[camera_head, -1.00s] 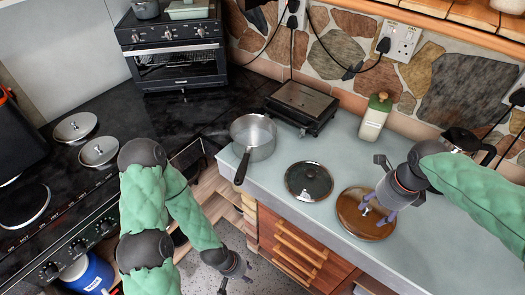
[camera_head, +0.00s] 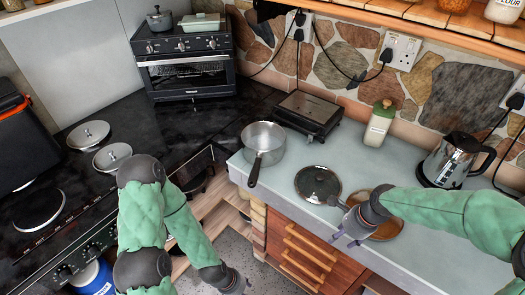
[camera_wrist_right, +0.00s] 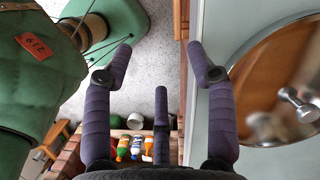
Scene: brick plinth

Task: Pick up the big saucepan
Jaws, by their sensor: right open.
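The big saucepan (camera_head: 264,139) is a silver metal pan standing upright on the left end of the pale counter. Its dark handle (camera_head: 254,172) points toward the counter's front edge. My right gripper (camera_head: 347,232) is open and empty over the front edge of the counter, to the right of the pan and apart from it. In the right wrist view its purple fingers (camera_wrist_right: 157,75) are spread, with the floor beneath them. My left gripper (camera_head: 238,284) is low in front of the drawers, away from the pan; its fingers are too small and cut off to judge.
A black grill (camera_head: 308,112) stands behind the pan. A bottle (camera_head: 378,124) and a kettle (camera_head: 452,162) stand further right.

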